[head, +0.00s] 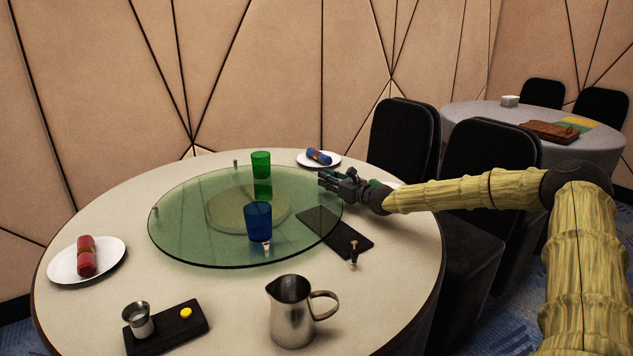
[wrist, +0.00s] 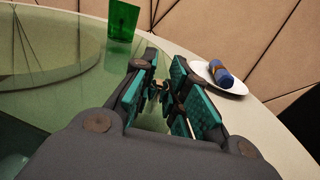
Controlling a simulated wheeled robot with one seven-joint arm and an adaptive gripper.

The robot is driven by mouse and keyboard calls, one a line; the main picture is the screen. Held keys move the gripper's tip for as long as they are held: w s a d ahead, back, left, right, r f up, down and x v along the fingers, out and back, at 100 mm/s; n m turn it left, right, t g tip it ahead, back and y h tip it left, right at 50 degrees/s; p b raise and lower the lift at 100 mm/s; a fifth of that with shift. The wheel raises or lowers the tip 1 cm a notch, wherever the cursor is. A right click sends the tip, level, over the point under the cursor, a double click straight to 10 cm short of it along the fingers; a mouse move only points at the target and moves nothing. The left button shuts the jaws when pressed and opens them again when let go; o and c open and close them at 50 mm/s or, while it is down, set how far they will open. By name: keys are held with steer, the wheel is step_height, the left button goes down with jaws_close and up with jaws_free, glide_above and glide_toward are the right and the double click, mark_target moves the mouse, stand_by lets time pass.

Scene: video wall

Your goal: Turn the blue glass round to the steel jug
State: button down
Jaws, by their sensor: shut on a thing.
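The blue glass (head: 258,222) stands upright on the round green-tinted glass turntable (head: 180,235), near its front edge. The steel jug (head: 291,318) stands on the table in front of the turntable, a little right of the blue glass and apart from it. Small pegs stand along the turntable's rim, one of them (head: 235,163) at the back. My gripper (head: 322,180) is at the right rim, its fingers closed on what looks like another such peg (wrist: 160,88), mostly hidden between the pads. The blue glass is outside the wrist view.
A green glass (head: 261,164) stands on the turntable's far side, also in the wrist view (wrist: 122,22). Plates with a blue napkin (head: 318,156) and red napkin (head: 86,256), a dark board (head: 345,235) and a black tray with a steel cup (head: 138,320) surround the turntable.

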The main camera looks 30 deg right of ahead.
steer(key=shift+d, duration=0.15)
steer(key=c, duration=1.4)
jaws_free()
steer(key=shift+d, duration=0.15)
steer(key=shift+a, duration=0.2)
steer(key=shift+v, duration=6)
steer(key=shift+d, duration=0.15)
steer(key=shift+s, duration=0.1)
